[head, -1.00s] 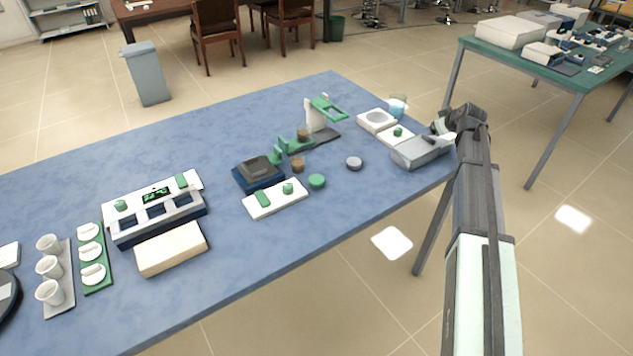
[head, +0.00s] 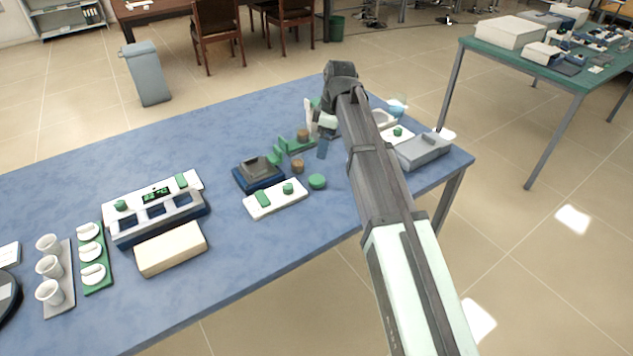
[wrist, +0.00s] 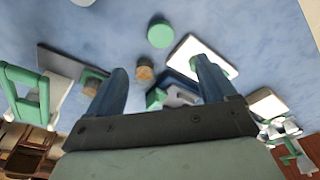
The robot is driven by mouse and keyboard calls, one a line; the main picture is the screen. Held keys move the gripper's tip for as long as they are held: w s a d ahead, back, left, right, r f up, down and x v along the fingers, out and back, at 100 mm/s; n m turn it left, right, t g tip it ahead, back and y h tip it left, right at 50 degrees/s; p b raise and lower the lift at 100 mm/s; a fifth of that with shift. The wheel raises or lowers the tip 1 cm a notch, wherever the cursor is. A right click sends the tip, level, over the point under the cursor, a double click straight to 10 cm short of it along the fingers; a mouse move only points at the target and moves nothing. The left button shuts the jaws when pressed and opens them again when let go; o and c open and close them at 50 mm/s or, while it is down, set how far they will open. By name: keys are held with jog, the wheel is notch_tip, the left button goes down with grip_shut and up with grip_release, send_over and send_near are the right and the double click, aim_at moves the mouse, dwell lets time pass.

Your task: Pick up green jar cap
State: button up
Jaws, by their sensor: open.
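A round green cap (head: 317,181) lies flat on the blue table, just right of a white tray (head: 262,206) that holds green pieces. In the wrist view the green cap (wrist: 160,34) sits beyond the fingertips, near the top middle. My gripper (wrist: 162,66) is open, with two blue fingers spread apart and nothing between them touching. In the head view my gripper (head: 322,148) hangs above the table, behind the cap, with only one finger clear. The cap is apart from the fingers.
A brown cork-like piece (head: 298,166) stands near the cap, with a dark blue device (head: 257,174) to its left. A green-armed stand (wrist: 28,90) is close to my gripper. A grey box (head: 424,150) is at the table's right. Table front of the cap is clear.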

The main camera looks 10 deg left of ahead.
aim_at(316, 179)
jog(key=f, duration=0.4)
jog(key=a+f, duration=0.1)
jog(key=f, duration=0.4)
jog(key=a+f, duration=0.1)
jog(key=f, duration=0.3)
jog(key=shift+a+f, duration=0.2)
jog(key=shift+f, duration=0.1)
jog(key=c, duration=1.1)
jog(key=shift+r, duration=0.1)
notch_tip(316, 179, up, 9)
jog(key=w+a+r, duration=0.3)
jog(key=w+a, duration=0.1)
jog(key=w, duration=0.5)
jog(key=w+a+r, duration=0.3)
jog(key=w+a, duration=0.1)
jog(key=w, duration=0.6)
jog(key=shift+w+a, duration=0.2)
jog(key=shift+a, duration=0.2)
